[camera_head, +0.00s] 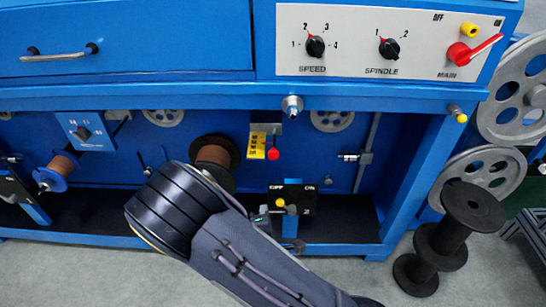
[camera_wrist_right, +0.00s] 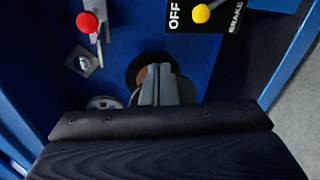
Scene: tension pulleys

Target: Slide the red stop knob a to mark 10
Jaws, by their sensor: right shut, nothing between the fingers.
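The red stop knob (camera_head: 273,153) hangs beside the yellow marked scale (camera_head: 257,146) on the blue machine's inner panel, near the scale's lower end. The scale's numbers are too small to read. The red knob also shows at the top left of the right wrist view (camera_wrist_right: 87,22), on a grey metal lever. My right gripper (camera_wrist_right: 160,72) is shut and empty, apart from the knob, with its fingers in front of a dark spool. In the head view my right arm hides most of its gripper. My left gripper is not in view.
A brake plate with a yellow knob (camera_head: 280,202) sits below the red knob. A brown spool (camera_head: 214,158) is to its left. A blue crossbeam (camera_head: 220,98) with a metal fitting (camera_head: 292,105) runs above. Black spools (camera_head: 450,235) stand on the floor at right.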

